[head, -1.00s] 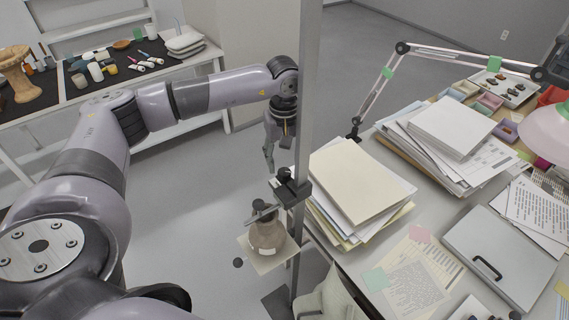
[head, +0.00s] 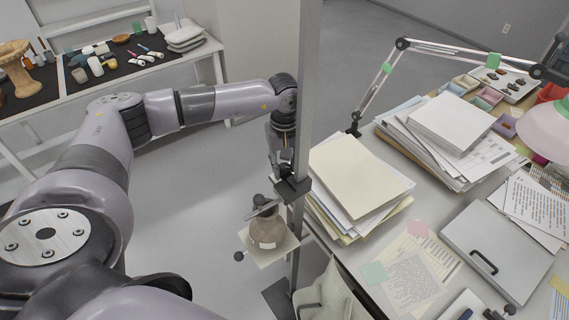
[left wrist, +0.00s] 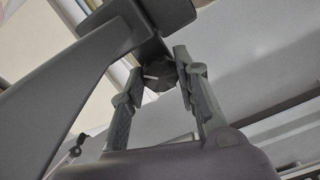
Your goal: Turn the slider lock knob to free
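The slider (head: 294,190) is a dark block on the upright grey post (head: 306,95) in the head view. In the left wrist view the dark lock knob (left wrist: 160,77), with a small white mark, sits below the slider block (left wrist: 166,16). My left gripper (left wrist: 161,66) has one finger on each side of the knob; I cannot tell whether the fingers touch it. In the head view the left gripper (head: 277,153) is just left of the post, above the slider, partly hidden by the post. My right gripper is not in view.
A brown vessel (head: 267,232) stands on a small square plate below the slider, with a clamp rod above it. A desk with stacked papers (head: 360,178), a grey case (head: 500,245) and a lamp is close on the right. A table with pottery (head: 27,62) stands at back left.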

